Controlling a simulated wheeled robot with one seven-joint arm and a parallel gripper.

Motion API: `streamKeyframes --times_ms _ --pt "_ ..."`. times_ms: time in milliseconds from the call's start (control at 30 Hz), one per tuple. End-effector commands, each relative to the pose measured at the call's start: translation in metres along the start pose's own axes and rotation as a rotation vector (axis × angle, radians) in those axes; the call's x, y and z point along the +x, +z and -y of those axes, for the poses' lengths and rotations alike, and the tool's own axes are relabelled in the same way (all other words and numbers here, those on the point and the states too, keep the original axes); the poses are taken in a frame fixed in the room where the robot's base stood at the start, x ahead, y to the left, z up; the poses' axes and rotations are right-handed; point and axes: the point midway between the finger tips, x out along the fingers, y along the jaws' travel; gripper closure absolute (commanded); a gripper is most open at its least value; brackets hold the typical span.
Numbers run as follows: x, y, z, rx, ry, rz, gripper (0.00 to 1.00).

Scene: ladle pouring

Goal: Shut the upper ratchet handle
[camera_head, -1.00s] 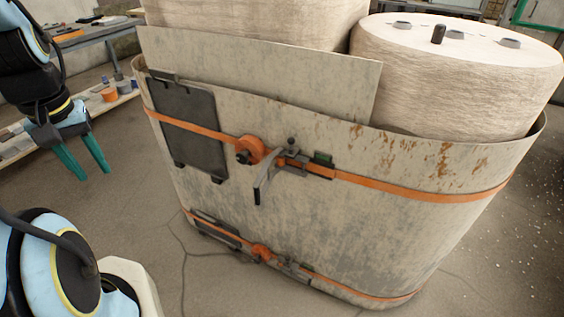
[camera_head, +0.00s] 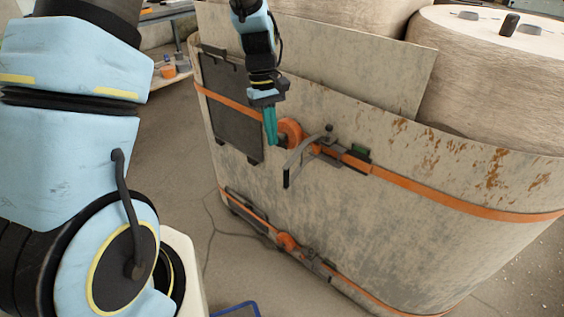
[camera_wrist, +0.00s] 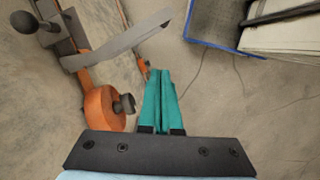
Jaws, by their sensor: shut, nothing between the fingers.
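The upper ratchet sits on the upper orange strap (camera_head: 420,190) around the rusty beige casing. Its grey handle (camera_head: 298,158) juts out from the casing and hangs downward, with a dark end; it also shows in the wrist view (camera_wrist: 118,42). The orange ratchet spool (camera_head: 290,132) is left of the handle and appears in the wrist view (camera_wrist: 100,108). My gripper (camera_head: 271,142) has teal fingers, shut and empty, just left of the spool. In the wrist view the fingertips (camera_wrist: 159,75) are close below and right of the handle; contact is not clear.
A lower ratchet (camera_head: 288,242) sits on the lower orange strap. A dark panel (camera_head: 232,110) is on the casing left of the upper ratchet. A blue-edged item (camera_wrist: 212,42) lies on the floor. Large drums rise behind the casing.

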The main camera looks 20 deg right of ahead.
Motion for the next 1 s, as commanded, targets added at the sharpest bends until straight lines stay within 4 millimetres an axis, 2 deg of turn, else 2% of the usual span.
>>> streamKeyframes --times_ms 100,267,400,533,1000 --pt "0.026 0.001 0.001 0.0 -0.004 0.004 1.0" --pt "0.057 0.001 0.002 0.0 -0.004 0.003 1.0" --pt "0.059 0.023 0.001 0.003 -0.001 0.0 1.0" --pt "0.063 0.034 0.001 0.001 -0.001 -0.001 1.0" --pt "0.066 0.039 0.001 0.0 0.0 -0.001 1.0"
